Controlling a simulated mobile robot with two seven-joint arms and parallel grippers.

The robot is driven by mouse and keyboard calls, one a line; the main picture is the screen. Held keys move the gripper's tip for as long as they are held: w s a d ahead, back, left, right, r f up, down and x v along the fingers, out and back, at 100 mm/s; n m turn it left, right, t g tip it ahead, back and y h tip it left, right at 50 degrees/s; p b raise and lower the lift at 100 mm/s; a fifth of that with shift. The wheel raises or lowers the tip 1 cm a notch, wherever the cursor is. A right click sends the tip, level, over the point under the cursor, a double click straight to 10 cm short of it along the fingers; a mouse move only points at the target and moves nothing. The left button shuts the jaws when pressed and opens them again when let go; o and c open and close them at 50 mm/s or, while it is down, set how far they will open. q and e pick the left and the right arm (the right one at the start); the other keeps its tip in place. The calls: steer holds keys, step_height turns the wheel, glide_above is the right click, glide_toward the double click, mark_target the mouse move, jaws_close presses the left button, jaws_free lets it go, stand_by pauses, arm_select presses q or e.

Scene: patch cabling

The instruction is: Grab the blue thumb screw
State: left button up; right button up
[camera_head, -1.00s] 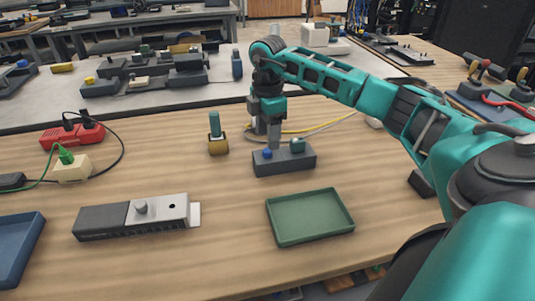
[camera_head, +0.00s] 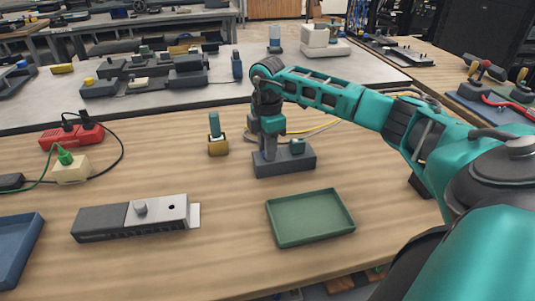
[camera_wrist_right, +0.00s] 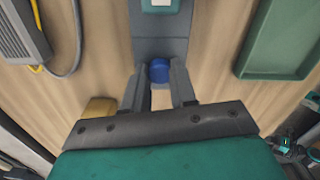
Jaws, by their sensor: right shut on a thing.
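The blue thumb screw (camera_wrist_right: 159,70) is between the fingertips of my right gripper (camera_wrist_right: 159,82) in the right wrist view. My right gripper, also in the head view (camera_head: 270,152), points down and is shut on the screw at the grey block (camera_head: 287,168). In the head view the fingers hide the screw. I cannot tell whether the screw is still seated in the block. A teal piece (camera_head: 298,147) stands on the block just right of the fingers. My left gripper is not in view.
A green tray (camera_head: 310,217) lies in front of the block. A yellow-based teal tool (camera_head: 217,139) stands to its left. A grey device with a silver plate (camera_head: 137,217) lies at front left. A blue tray (camera_head: 18,245) and red box (camera_head: 72,134) are further left.

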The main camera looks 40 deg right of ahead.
jaws_close()
arm_select(q)
steer(key=p, duration=0.1)
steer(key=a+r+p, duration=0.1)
steer(key=p, duration=0.1)
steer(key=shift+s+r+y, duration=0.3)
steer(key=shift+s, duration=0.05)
arm_select(e)
step_height(320, 180, up, 20)
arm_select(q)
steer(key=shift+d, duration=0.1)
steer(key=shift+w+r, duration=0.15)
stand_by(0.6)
